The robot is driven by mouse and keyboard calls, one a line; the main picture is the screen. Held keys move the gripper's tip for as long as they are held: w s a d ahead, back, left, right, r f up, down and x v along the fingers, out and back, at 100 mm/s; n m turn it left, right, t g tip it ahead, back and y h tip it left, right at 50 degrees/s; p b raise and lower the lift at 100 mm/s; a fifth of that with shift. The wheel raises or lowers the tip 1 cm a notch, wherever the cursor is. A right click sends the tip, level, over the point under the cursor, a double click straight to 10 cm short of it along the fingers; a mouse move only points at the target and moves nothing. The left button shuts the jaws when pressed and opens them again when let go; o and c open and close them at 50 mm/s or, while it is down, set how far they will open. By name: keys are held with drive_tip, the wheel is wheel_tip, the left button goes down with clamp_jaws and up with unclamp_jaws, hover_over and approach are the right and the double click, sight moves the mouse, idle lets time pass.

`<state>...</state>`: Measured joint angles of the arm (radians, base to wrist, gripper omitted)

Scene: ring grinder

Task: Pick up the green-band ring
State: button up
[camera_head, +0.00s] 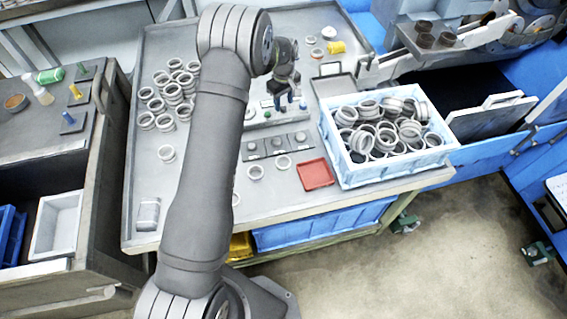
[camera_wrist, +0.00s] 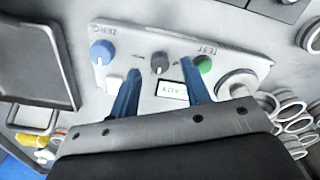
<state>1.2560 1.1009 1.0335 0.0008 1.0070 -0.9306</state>
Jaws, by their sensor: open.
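My gripper (camera_head: 290,101) is open and empty at the middle of the grey table. In the wrist view, the two blue fingers of my gripper (camera_wrist: 159,66) stand apart over a control panel (camera_wrist: 140,56). Many grey rings (camera_head: 178,82) lie loose and piled at the table's left. More rings (camera_head: 385,128) fill a light-blue crate (camera_head: 378,176) on the right. Single rings (camera_head: 256,172) lie near the front. Some rings (camera_wrist: 292,112) show at the right of the wrist view. I cannot make out a green band on any ring, and my arm hides part of the table.
The panel has a blue knob (camera_wrist: 102,51), a dark knob (camera_wrist: 160,63) and a green button (camera_wrist: 204,64). A grey block (camera_head: 277,146) with round pegs and a red tray (camera_head: 316,174) stand in front of my gripper. The front left tabletop is mostly clear.

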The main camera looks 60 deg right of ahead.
idle(0.4)
drive_tip(key=o, duration=0.3)
drive_tip(key=shift+o, duration=0.2)
drive_tip(key=shift+s+a+r, duration=0.1)
drive_tip(key=shift+s+r, duration=0.05)
drive_tip(key=shift+r, duration=0.05)
drive_tip(key=s+a+r+m, duration=0.5)
drive_tip(key=a+r+m, duration=0.1)
drive_tip(key=m, duration=0.1)
wheel_tip(320, 180, up, 5)
drive_tip(key=m, duration=0.8)
hover_over(283, 165)
wheel_tip(283, 165, down, 17)
drive_tip(key=shift+r, duration=0.1)
